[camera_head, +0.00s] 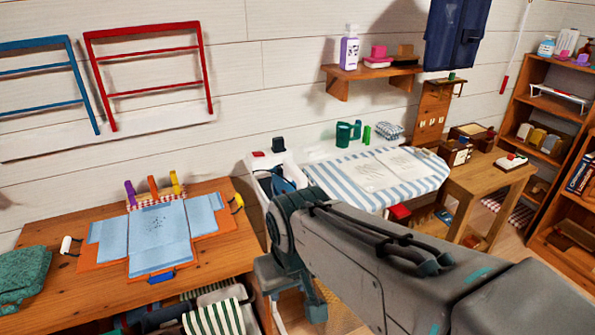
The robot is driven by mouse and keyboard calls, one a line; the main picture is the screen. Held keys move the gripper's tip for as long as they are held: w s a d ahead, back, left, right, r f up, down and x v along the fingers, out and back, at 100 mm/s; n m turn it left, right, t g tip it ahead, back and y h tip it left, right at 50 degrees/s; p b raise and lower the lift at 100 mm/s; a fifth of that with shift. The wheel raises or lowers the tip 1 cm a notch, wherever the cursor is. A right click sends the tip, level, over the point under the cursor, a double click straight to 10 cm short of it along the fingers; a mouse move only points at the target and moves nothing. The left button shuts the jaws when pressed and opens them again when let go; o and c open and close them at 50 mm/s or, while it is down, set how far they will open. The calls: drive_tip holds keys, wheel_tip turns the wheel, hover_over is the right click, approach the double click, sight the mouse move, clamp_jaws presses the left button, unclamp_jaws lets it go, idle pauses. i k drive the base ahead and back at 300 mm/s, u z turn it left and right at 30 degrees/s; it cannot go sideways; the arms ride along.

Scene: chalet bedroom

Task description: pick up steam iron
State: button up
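I cannot pick out a steam iron with certainty. A small white object with red and dark parts (513,161) lies on the wooden side table at the right; it is too small to identify. My arm reaches in from the lower right, and its end bends down at the middle of the view. My gripper (316,308) hangs low, in front of the white bin and right of the wooden worktop. It is well away from the side table. Its fingertips do not show clearly, and I see nothing held. My arm hides part of the floor and the striped table's front.
A wooden worktop (225,250) with a folded blue shirt (160,235) stands at left. Behind my arm are a white bin (258,170) and a table with blue-striped cloth (425,172). The side table (487,180) and a bookshelf (535,110) stand right. A wall shelf (340,85) hangs above.

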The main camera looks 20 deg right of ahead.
sight(291, 172)
drive_tip(key=k, duration=0.6)
drive_tip(key=z, duration=0.75)
drive_tip(key=i, duration=1.65)
drive_tip(key=u, duration=0.75)
